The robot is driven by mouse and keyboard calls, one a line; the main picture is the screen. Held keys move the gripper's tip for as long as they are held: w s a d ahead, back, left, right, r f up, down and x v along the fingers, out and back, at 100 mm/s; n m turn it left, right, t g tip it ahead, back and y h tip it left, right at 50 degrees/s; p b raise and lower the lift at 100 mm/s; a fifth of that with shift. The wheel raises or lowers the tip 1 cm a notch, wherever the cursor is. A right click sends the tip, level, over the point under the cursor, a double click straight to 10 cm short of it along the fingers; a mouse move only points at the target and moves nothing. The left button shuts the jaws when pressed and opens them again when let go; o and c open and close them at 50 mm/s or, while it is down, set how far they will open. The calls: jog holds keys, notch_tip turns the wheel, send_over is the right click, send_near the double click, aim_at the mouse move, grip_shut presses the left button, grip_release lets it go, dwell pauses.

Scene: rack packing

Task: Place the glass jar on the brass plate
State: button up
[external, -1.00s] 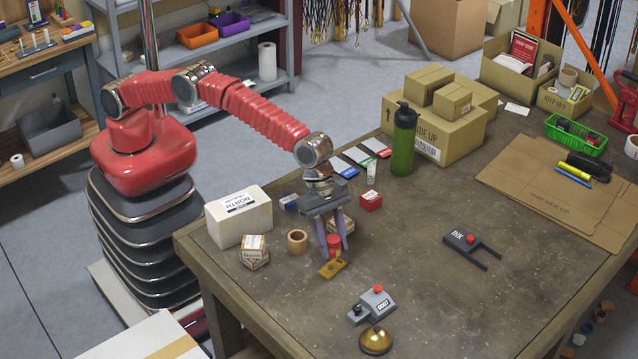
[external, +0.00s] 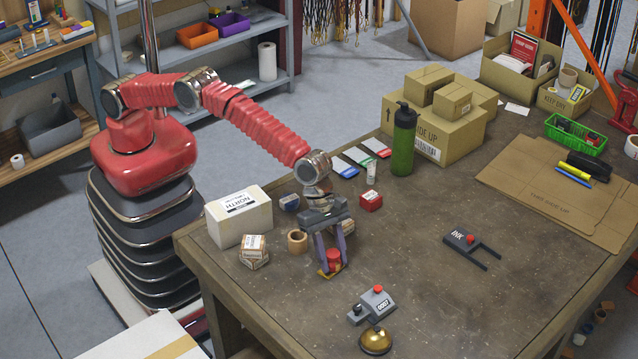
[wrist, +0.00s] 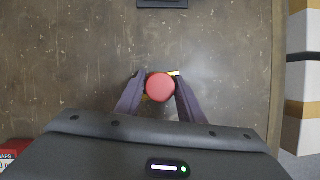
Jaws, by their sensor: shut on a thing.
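The glass jar shows as a red round lid (external: 334,257) between the fingers of my gripper (external: 333,266); its body is mostly hidden. In the wrist view the lid (wrist: 160,87) sits between the two fingertips of my gripper (wrist: 158,92), which is shut on the jar.
A wooden ring (external: 297,241), a small labelled box (external: 254,250) and a white NORTH box (external: 238,215) stand to the left. A red box (external: 370,201) is behind right. A grey block with a red button (external: 377,300) and a brass dome (external: 375,341) lie in front.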

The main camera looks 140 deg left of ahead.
jog(key=o, duration=1.1)
jog(key=shift+f, duration=0.1)
jog(key=v, duration=1.2)
jog(key=shift+w, duration=0.1)
